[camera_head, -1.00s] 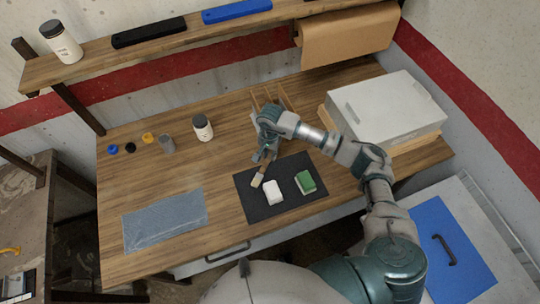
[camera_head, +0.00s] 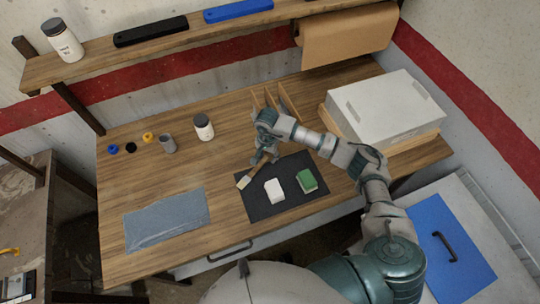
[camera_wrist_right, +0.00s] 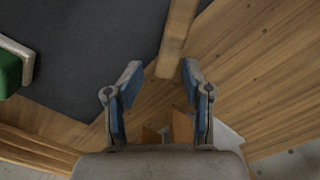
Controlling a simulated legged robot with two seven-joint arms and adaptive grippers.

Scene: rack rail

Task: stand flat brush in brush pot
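The flat brush lies across the left edge of the dark mat in the head view, its pale bristle end (camera_head: 243,182) pointing down-left. Its wooden handle (camera_wrist_right: 177,35) runs between my right fingertips in the wrist view. My right gripper (camera_head: 263,158) is over the handle end; its fingers (camera_wrist_right: 160,72) are apart, with a gap visible on the left side of the handle. The brush pot seems to be the small grey cup (camera_head: 168,145), standing on the table left of the gripper. My left gripper is not in view.
A wooden divider rack (camera_head: 286,99) stands behind the gripper. A blue-grey cloth (camera_head: 166,220) lies front left.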

